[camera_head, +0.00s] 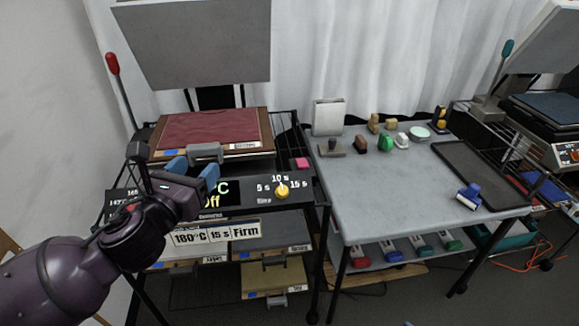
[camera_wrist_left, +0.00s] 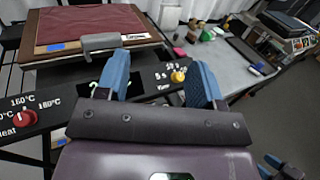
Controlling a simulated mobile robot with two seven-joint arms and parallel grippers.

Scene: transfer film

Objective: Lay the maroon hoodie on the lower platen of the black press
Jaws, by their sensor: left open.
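The maroon hoodie (camera_head: 212,128) lies flat as a folded rectangle on a brown board (camera_head: 250,149) with a grey handle (camera_head: 205,151) on its front edge. The board rests on the black press (camera_head: 240,192), below its raised grey upper platen (camera_head: 190,40). The lower platen is hidden under the board. In the left wrist view the hoodie (camera_wrist_left: 82,22) is at the upper left, beyond the handle (camera_wrist_left: 102,42). My left gripper (camera_head: 194,170) is open and empty, just in front of the handle, over the press's control panel.
A red-knobbed lever (camera_head: 112,64) stands left of the press. A grey table (camera_head: 385,190) to the right holds several stamps, a black mat (camera_head: 478,172) and a blue roller (camera_head: 469,196). Another press (camera_head: 545,105) stands at far right.

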